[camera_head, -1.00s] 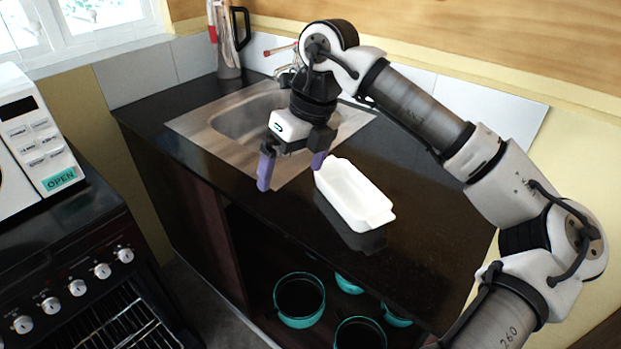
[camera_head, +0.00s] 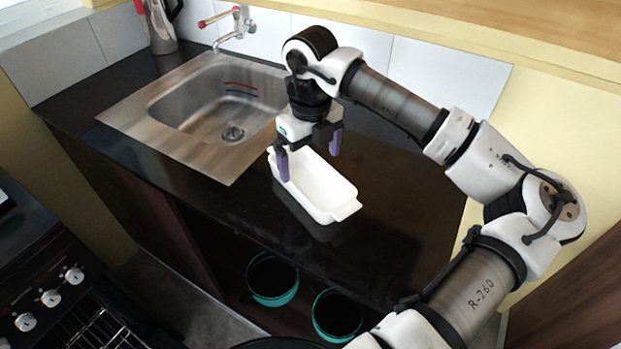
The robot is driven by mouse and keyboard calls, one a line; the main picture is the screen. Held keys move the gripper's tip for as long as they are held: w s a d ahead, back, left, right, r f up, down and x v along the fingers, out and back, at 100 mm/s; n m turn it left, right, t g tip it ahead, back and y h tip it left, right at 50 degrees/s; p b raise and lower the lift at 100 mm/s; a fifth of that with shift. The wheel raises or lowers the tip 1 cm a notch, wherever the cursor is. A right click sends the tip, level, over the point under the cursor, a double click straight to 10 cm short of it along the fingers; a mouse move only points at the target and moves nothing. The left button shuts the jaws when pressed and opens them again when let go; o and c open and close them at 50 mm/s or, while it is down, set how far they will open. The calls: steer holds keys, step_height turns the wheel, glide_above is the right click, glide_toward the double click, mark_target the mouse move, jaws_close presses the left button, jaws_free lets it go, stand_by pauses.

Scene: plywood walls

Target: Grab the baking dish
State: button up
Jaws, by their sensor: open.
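The white rectangular baking dish (camera_head: 318,188) sits on the black countertop, to the right of the sink. Its long side runs from upper left to lower right, with a handle tab at the near right end. My gripper (camera_head: 309,160) is open, with its purple fingers pointing down at the dish's far left end. The left finger overlaps the dish's left wall in the picture, and the right finger shows beyond the far wall. I cannot tell whether either finger touches the dish.
A steel sink (camera_head: 150,135) with a tap (camera_head: 235,30) lies left of the dish. A jug-like appliance (camera_head: 160,25) stands at the back left. Teal-rimmed pots (camera_head: 272,295) stand on the shelf below the counter. A stove (camera_head: 60,295) is at lower left. Counter right of the dish is clear.

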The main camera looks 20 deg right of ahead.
mark_target(311, 188)
steer(key=shift+f+p, duration=1.2)
steer(key=shift+f, duration=1.5)
steer(key=shift+c, duration=0.3)
steer(key=c, duration=1.2)
steer(key=shift+r, duration=0.1)
